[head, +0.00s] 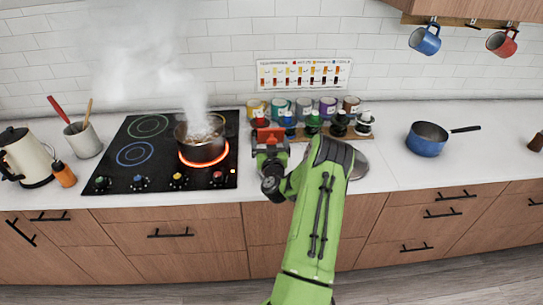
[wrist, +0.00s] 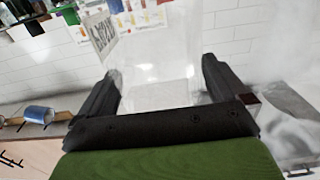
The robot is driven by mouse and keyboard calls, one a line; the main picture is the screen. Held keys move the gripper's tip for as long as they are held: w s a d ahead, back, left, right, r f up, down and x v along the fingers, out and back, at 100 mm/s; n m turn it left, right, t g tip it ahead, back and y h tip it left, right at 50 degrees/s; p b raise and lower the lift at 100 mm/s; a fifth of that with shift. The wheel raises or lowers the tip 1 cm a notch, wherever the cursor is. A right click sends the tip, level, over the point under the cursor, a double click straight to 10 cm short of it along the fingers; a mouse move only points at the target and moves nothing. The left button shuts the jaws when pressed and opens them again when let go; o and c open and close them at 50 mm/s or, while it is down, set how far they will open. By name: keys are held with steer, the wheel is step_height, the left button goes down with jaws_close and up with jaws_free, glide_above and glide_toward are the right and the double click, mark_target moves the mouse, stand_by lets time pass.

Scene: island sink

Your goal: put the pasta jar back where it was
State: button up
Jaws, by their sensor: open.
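My gripper (head: 270,150) is over the counter just right of the stove, in front of the row of small bottles. In the wrist view its two dark fingers (wrist: 160,88) are spread apart. A clear, see-through shape that looks like the pasta jar (wrist: 155,60) shows between and beyond them. A pale panel with dark lettering (wrist: 103,33) is at its upper left; I cannot tell whether it is the jar's label. Contact with the fingers is unclear. I cannot make out the jar in the head view.
A steaming pot (head: 202,140) sits on a glowing burner of the black stove (head: 130,170). Small bottles (head: 313,123) and colored tins (head: 304,108) line the back. A grey round object (head: 360,165) is partly behind my arm. A blue pan (head: 427,140) stands right, with clear counter around it.

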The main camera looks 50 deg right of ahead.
steer(key=b+v, duration=0.9)
steer(key=b, duration=0.2)
steer(key=w+a+r+n+t+y, duration=0.2)
steer(key=w+a+n+y, duration=0.1)
steer(key=a, duration=0.3)
steer(key=w+a+r+n+t+y, duration=0.2)
steer(key=w+a+y, duration=0.15)
steer(key=a, duration=0.25)
steer(key=a+n+g+y, duration=0.2)
steer(key=a+n+y, duration=0.45)
steer(key=a, duration=1.15)
steer(key=s+a+g+y, duration=0.2)
steer(key=s+a+g, duration=0.3)
steer(key=s+a, duration=0.4)
steer(key=s+m+g+h, duration=0.1)
steer(key=s+g, duration=0.2)
steer(key=s, duration=1)
steer(key=shift+s+f+m, duration=0.3)
steer(key=shift+m, duration=0.05)
